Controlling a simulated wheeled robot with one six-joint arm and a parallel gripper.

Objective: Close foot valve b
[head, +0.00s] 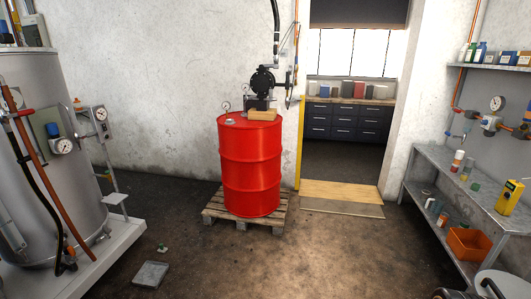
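No label reading foot valve b is legible, so I cannot tell which fitting it is. A large grey tank (60,120) stands on a pale plinth (110,255) at the left. Near the tank's foot, a dark hose ends at a small fitting with an orange part (69,252); its handle position is too small to tell. My gripper is not in view.
A red drum (250,170) stands upright on a wooden pallet (214,218), with a black pump (263,80) above it. A grey floor plate (151,274) lies front left. A metal bench (455,185) lines the right wall. The middle floor is clear; a doorway opens behind.

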